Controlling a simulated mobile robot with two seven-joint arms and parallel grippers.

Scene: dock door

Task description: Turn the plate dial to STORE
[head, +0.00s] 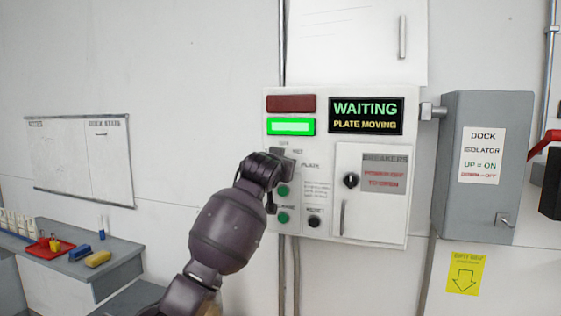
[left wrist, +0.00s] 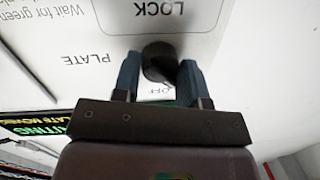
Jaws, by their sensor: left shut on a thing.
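A control panel (head: 325,236) hangs on the wall in the head view. My left gripper (head: 277,170) is at its left part and covers what it holds there. In the left wrist view the panel is upside down, and the fingers (left wrist: 160,72) are shut on a dark round dial (left wrist: 158,60). The words PLATE, LOCK and OFF are printed around it; STORE is not readable, and where the dial points is unclear. A display (head: 366,116) reads WAITING, PLATE MOVING. The green lamp (head: 291,127) is lit; the red lamp (head: 291,103) above looks dark. My right gripper is not in view.
Green buttons (head: 283,217) and a black RESET knob (head: 314,222) sit just below the gripper. A breaker door (head: 376,222) with a black knob (head: 351,180) is to the right, then a grey dock isolator box (head: 455,165). A bench (head: 105,272) stands at lower left.

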